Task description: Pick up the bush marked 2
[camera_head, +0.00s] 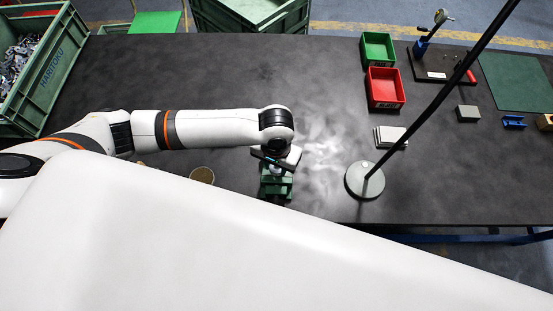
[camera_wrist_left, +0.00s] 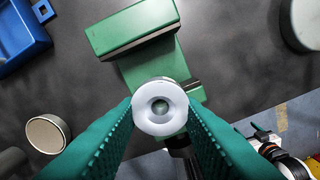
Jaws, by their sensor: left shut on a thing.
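My left gripper (camera_head: 277,160) is over the green vice-like block (camera_head: 276,190) near the table's front edge. In the left wrist view, the teal fingers of the left gripper (camera_wrist_left: 160,125) are shut on a white ring-shaped bush (camera_wrist_left: 160,91) with a round hole facing the camera. The green block (camera_wrist_left: 135,25) lies below and behind the bush in that view. I cannot tell whether the bush touches it. No number is readable on the bush. My right gripper is not in view.
A round tin (camera_head: 202,175) stands left of the green block. A lamp base (camera_head: 365,180) with a slanting pole stands to the right. Green (camera_head: 378,49) and red (camera_head: 385,88) bins are at the back right. A blue bin (camera_wrist_left: 22,36) shows in the wrist view. The table's back middle is clear.

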